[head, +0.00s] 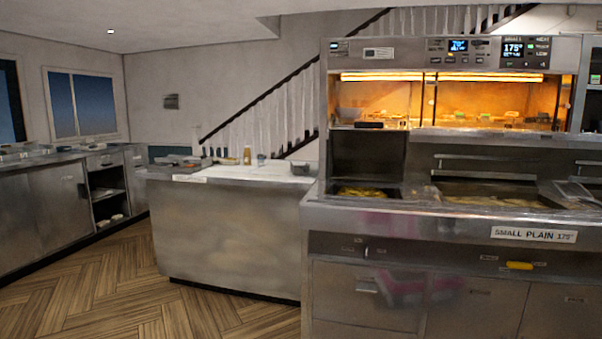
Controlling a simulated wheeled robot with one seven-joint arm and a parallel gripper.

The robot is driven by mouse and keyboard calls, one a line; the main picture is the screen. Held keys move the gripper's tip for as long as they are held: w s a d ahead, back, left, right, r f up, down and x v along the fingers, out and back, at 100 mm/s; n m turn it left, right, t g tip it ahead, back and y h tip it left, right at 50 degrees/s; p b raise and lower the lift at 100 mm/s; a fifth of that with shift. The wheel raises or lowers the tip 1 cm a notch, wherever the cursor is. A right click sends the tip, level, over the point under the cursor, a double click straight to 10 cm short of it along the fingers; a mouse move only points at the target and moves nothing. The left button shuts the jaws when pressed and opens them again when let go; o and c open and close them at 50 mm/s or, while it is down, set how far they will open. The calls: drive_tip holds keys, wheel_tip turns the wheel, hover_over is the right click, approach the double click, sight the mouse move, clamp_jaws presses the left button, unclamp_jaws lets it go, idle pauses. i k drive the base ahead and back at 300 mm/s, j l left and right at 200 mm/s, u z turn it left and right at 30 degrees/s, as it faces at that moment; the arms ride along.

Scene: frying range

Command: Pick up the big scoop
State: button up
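I cannot make out a big scoop with certainty in the head view. A small grey, bowl-like shape (349,114) sits at the left end of the lit warming cabinet, with a dark object (369,125) beside it; both are too small to identify. My gripper is not in view, so I cannot see whether it is open or shut.
The steel frying range (430,210) fills the right side, with a pan of yellow food (362,191) and a fryer vat (489,201). A white-topped counter (250,172) stands in the middle, and another steel counter (40,205) at left. Wooden floor (110,285) is clear between them.

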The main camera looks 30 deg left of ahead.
sight(295, 169)
drive_tip(key=i+j+u, duration=0.15)
drive_tip(key=j, duration=0.35)
drive_tip(key=i+j+u, duration=0.2)
drive_tip(key=j, duration=0.3)
drive_tip(key=i+j+u, duration=0.15)
drive_tip(key=i+j, duration=0.25)
drive_tip(key=i+j+u, duration=0.15)
drive_tip(key=i+j, duration=0.15)
drive_tip(key=j, duration=0.4)
